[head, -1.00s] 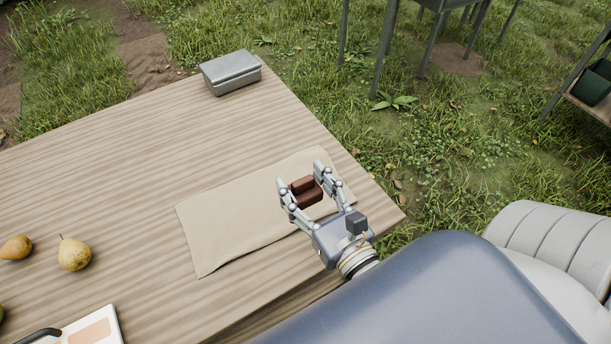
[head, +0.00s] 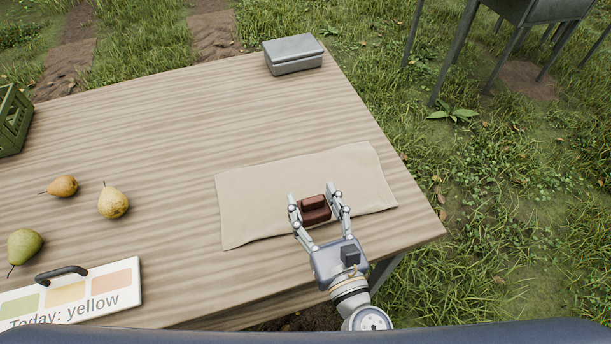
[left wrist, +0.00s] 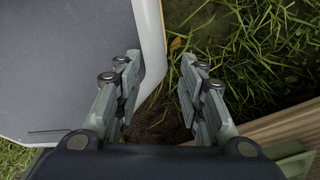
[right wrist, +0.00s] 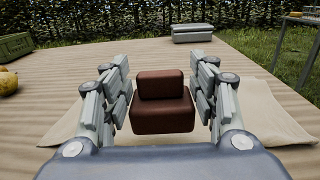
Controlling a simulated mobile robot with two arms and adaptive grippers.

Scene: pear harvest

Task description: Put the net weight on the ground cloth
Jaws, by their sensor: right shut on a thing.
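The net weight, a reddish-brown block with a smaller raised block on top (head: 315,209), is between the fingers of my right gripper (head: 317,204). My left gripper (left wrist: 157,88) is open and empty in the left wrist view, over grass beside the table edge.
A grey metal box (head: 293,55) stands at the table's far edge. Pears (head: 113,202), a sign reading "Today: yellow" (head: 120,290) and a green crate (head: 12,120) are on the left. The table's middle (head: 170,130) is clear. A metal stand (head: 470,40) is on the grass.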

